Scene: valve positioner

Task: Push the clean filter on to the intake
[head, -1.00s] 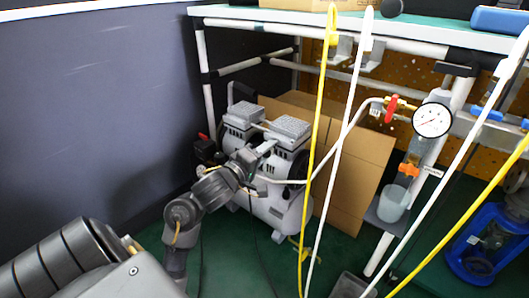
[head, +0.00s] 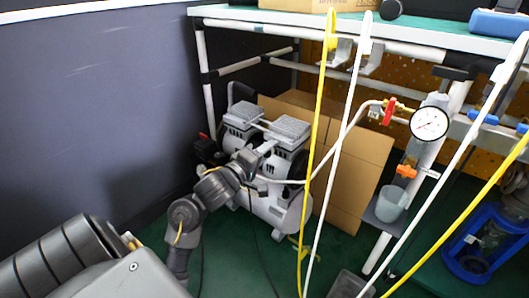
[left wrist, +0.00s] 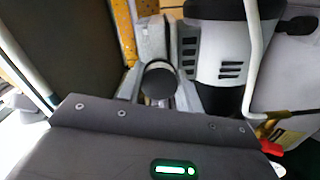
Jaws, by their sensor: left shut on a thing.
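The compressor (head: 272,205) stands on the green floor, with a white tank and two ribbed grey heads. My left gripper (head: 259,153) is at the front of its heads, close to the body. In the left wrist view, my left gripper (left wrist: 160,62) is shut on a small dark round piece, which looks like the clean filter (left wrist: 158,80). The vented compressor body (left wrist: 222,55) is just beyond it. The intake is hidden behind the gripper and filter, so I cannot tell whether they touch. My right gripper is not in view.
A cardboard box (head: 352,180) stands behind the compressor. A bench frame, pressure gauge (head: 429,124) and cup (head: 391,201) are to the right. Yellow and white hoses hang in front. A dark wall (head: 90,110) closes the left side.

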